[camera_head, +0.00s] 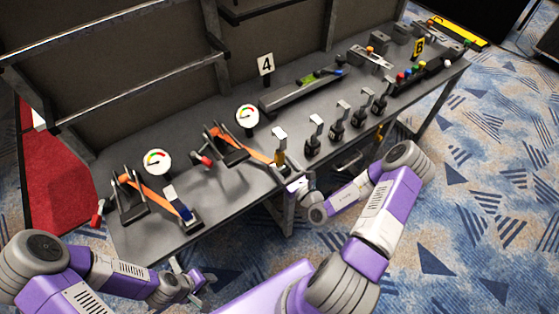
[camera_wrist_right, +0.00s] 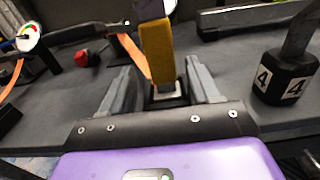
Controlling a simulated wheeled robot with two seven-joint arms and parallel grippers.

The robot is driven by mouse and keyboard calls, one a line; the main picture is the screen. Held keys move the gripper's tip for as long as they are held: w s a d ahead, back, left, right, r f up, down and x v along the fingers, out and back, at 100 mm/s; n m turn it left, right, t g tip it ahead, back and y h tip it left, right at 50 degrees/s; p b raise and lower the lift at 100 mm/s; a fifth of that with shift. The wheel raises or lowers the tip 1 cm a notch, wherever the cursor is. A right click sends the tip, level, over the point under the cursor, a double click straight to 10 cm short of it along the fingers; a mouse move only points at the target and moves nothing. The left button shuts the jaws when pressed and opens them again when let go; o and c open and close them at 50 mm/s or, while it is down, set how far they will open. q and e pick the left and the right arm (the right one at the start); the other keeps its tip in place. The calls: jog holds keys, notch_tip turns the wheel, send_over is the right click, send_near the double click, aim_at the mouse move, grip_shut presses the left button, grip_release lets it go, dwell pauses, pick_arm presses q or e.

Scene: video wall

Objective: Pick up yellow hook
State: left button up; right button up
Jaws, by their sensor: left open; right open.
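The yellow hook (camera_head: 280,157) stands upright near the front edge of the grey table, at the end of an orange strap. In the right wrist view, the yellow hook (camera_wrist_right: 157,52) rises between the two fingers of my right gripper (camera_wrist_right: 162,82). The fingers are apart, with visible gaps to the hook on both sides. In the head view my right gripper (camera_head: 297,185) is at the table's front edge, just below the hook. My left gripper (camera_head: 194,280) is open and empty, off the table's front edge at the lower left.
A similar blue hook (camera_head: 185,212) stands left on another orange strap. Several levers on black bases (camera_head: 312,147) line the front edge to the right; one numbered 4 (camera_wrist_right: 285,82) is close right of my right gripper. Dial gauges (camera_head: 248,116) stand behind.

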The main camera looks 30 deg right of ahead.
aim_at(276, 157)
jog(key=w+b, duration=0.1)
jog(key=w, duration=0.3)
jog(key=shift+w+r, duration=0.15)
jog(key=shift+w, duration=0.25)
grip_shut()
